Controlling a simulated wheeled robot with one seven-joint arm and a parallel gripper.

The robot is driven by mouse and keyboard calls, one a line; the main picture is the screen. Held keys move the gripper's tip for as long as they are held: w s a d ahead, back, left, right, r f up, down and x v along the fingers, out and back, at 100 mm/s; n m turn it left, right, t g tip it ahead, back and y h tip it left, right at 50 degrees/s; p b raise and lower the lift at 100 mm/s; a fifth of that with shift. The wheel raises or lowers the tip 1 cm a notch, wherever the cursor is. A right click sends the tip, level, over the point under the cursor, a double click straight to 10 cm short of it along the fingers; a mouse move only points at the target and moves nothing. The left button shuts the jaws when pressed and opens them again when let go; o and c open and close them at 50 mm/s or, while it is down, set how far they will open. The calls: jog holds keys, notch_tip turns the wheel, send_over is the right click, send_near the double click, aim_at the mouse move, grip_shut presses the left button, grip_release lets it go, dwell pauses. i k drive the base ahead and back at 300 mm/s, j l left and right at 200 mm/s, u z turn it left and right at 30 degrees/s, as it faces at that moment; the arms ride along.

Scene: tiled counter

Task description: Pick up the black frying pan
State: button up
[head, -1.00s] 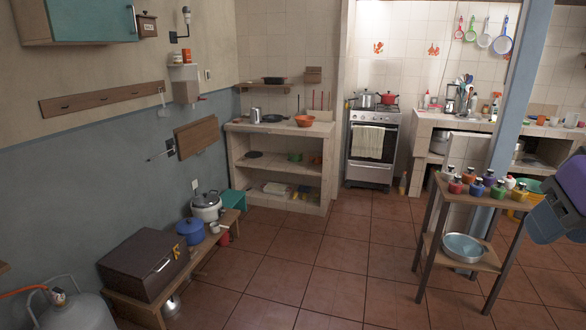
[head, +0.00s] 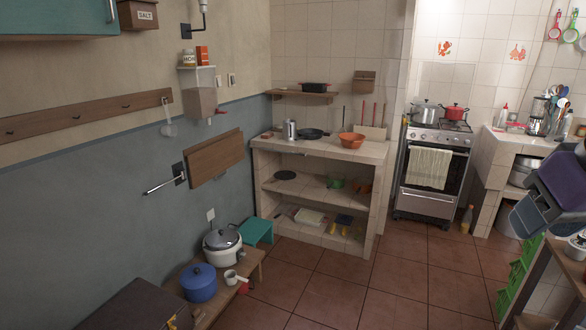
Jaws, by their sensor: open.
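The black frying pan (head: 311,134) sits flat on top of the tiled counter (head: 330,150), between a metal canister (head: 290,130) and an orange bowl (head: 351,140). The way its handle points is hard to tell at this distance. A purple and blue-grey part of my arm shows at the right edge of the head view, far from the pan and nearer to me. My gripper's fingers cannot be made out there.
A low wooden bench with a blue pot (head: 199,283) and a white cooker (head: 222,248) runs along the left wall. The stove (head: 432,170) stands right of the counter. Green crates (head: 517,280) and a table are at the right. Tiled floor before the counter is clear.

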aim_at(306, 136)
jog(key=i, duration=1)
jog(key=i+z, duration=0.1)
jog(key=i, duration=0.9)
jog(key=i+l+u, duration=0.1)
jog(key=i, duration=0.75)
jog(key=i+l+u, duration=0.1)
jog(key=i, duration=0.75)
jog(key=i+j+u, duration=0.15)
jog(key=i+u, duration=0.15)
jog(key=i, duration=0.8)
